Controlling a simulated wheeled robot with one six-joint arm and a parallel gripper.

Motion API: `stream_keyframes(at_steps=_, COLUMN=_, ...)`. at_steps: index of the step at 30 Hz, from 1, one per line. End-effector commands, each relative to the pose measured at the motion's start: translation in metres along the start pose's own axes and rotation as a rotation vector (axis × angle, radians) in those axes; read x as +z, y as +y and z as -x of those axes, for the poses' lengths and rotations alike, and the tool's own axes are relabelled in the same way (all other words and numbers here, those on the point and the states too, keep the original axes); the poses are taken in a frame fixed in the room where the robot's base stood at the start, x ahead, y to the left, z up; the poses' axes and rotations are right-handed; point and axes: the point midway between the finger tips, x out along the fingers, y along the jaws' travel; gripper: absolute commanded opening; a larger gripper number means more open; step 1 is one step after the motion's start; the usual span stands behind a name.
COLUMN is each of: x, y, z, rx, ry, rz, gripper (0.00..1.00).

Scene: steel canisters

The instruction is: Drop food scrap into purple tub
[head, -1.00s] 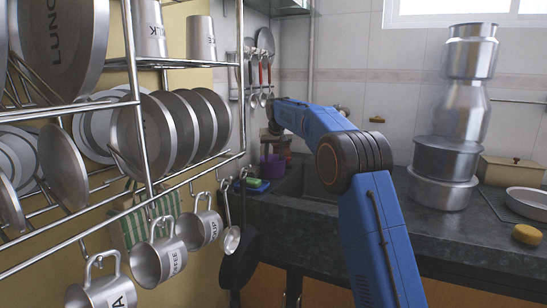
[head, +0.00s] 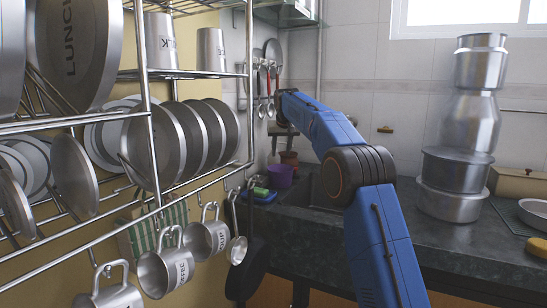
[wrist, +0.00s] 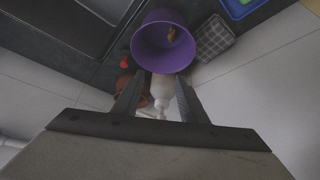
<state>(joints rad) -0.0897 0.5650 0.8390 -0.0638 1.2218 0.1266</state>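The purple tub (head: 280,176) stands at the back of the counter, beside the sink. In the wrist view the purple tub (wrist: 150,52) is seen from above, just beyond my fingertips. A small brownish-orange piece (wrist: 171,35), which looks like the food scrap, lies inside it. My gripper (wrist: 160,76) is open, its two dark fingers apart. A pale bottle-like thing shows between the fingers, apparently farther away and not held. In the head view my blue arm reaches toward the back wall; the gripper is small and unclear there.
A steel dish rack with plates and hanging mugs (head: 167,268) fills the left. Stacked steel canisters (head: 457,170) stand on the counter at right. A blue tray with a green sponge (head: 261,191) sits left of the tub. Utensils hang on the back wall.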

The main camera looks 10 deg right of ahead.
Motion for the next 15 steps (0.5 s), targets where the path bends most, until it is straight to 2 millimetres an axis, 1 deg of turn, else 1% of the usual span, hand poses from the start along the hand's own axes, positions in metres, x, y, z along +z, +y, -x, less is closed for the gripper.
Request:
stream_keyframes(at_steps=2, x=0.004, y=0.002, z=0.009, rx=0.0, ry=0.001, rz=0.0, gripper=0.39)
stream_keyframes(at_steps=5, x=0.016, y=0.006, z=0.026, rx=0.0, ry=-0.002, rz=0.002, gripper=0.39)
stream_keyframes(at_steps=11, x=0.058, y=0.018, z=0.071, rx=-0.002, ry=-0.011, rz=0.006, gripper=0.39)
stream_keyframes(at_steps=15, x=0.093, y=0.027, z=0.099, rx=-0.003, ry=-0.02, rz=0.008, gripper=0.39)
